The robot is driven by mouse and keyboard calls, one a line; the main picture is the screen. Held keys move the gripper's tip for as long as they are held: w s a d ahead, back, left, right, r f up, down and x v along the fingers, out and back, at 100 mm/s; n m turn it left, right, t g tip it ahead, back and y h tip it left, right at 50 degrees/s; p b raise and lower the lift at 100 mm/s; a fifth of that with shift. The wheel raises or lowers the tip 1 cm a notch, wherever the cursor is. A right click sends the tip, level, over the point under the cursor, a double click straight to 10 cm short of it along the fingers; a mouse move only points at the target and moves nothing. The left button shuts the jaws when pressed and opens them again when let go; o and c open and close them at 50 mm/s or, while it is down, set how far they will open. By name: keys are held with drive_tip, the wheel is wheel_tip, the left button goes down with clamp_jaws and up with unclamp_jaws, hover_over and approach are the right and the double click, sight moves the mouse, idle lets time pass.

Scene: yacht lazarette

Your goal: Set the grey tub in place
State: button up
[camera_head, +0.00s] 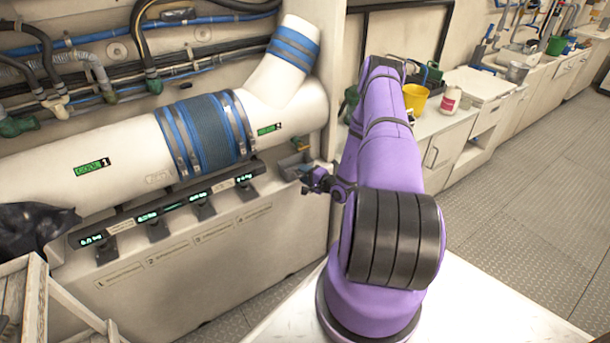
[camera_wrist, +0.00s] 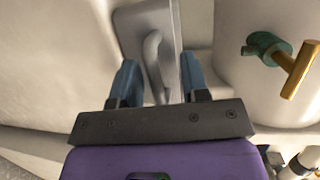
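A small grey tub (camera_head: 292,166) sits below the right end of the big white pipe in the head view, on the ledge of the cabinet. My gripper (camera_head: 306,176) is just beside it, to its right. In the wrist view a grey box-like thing (camera_wrist: 127,28) with a curved grey bar (camera_wrist: 153,58), which seems to be the tub, lies ahead of the fingers. My gripper (camera_wrist: 158,82) has its two blue fingers wide apart there, with the curved bar between them and clear of both. Whether a finger touches the grey wall cannot be told.
The white pipe (camera_head: 90,165) runs above a dark rail (camera_head: 165,208) with several small lit displays. A green valve with a yellow handle (camera_wrist: 290,70) is right of the fingers. A wooden crate (camera_head: 30,300) stands bottom left. A yellow bucket (camera_head: 415,98) stands on the far counter.

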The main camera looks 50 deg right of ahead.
drive_tip(key=s+r, duration=0.1)
drive_tip(key=s, duration=0.9)
drive_tip(key=shift+s+d+r, duration=0.2)
drive_tip(key=shift+s+d, duration=0.05)
drive_tip(key=shift+s, duration=0.1)
idle(0.4)
